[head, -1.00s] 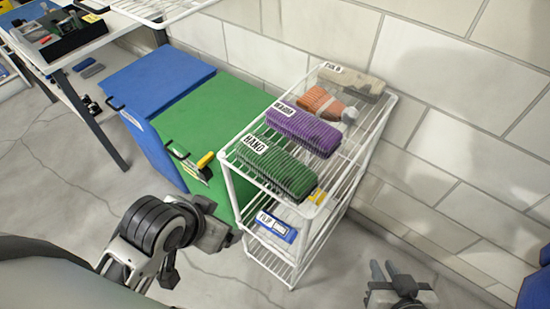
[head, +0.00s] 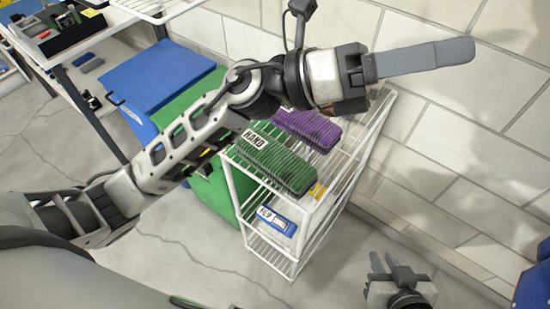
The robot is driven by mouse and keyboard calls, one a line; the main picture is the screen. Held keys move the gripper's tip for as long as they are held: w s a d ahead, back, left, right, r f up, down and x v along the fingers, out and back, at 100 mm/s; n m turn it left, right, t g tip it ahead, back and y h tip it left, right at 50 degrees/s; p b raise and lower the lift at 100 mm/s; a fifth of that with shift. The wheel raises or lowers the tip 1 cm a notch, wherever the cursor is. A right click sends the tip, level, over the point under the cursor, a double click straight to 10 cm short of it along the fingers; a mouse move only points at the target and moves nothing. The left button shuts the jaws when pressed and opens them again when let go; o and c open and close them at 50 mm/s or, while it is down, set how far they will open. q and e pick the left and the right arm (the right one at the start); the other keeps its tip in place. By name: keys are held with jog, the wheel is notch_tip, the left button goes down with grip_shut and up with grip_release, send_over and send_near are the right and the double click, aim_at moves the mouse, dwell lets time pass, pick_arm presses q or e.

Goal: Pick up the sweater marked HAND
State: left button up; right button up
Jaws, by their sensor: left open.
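The green ribbed sweater with the white HAND label (head: 277,164) lies folded on the top of the white wire rack, at its front end. A purple folded sweater (head: 309,128) lies just behind it, its label hidden by my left arm. My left gripper (head: 468,51) is raised above and to the right of the rack, pointing right towards the wall, apart from the sweater. It is open and empty; its fingers overlap in this view. My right gripper (head: 383,259) is low at the lower right, its two fingers apart and empty, away from the rack.
The white wire rack (head: 318,213) stands by the tiled wall (head: 450,155). A blue labelled item (head: 272,221) lies on a lower shelf. Blue (head: 160,80) and green (head: 215,195) boxes stand left of it. A table with a black tray (head: 75,35) is at upper left.

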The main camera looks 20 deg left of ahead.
pick_arm(q)
notch_tip(320, 180, down, 5)
jog(key=s+d+m+g+y, duration=0.2)
jog(key=m+g+y, duration=0.25)
jog(key=m, duration=0.25)
jog(key=m+t+y+p, duration=0.15)
jog(key=m+y, duration=0.45)
jog(key=y, duration=1.2)
send_over(275, 155)
jog(key=shift+t, duration=0.3)
jog(key=f, duration=2)
jog(key=shift+w+f, duration=0.2)
jog(key=shift+f, duration=0.7)
jog(key=f, duration=0.3)
jog(key=f+p, duration=0.1)
jog(key=shift+s+f, duration=0.15)
jog(key=shift+s, duration=0.1)
jog(key=shift+f, duration=0.45)
pick_arm(e)
jog(key=shift+s+d+r, duration=0.1)
jog(key=shift+d+r, duration=0.1)
jog(key=shift+r, duration=0.3)
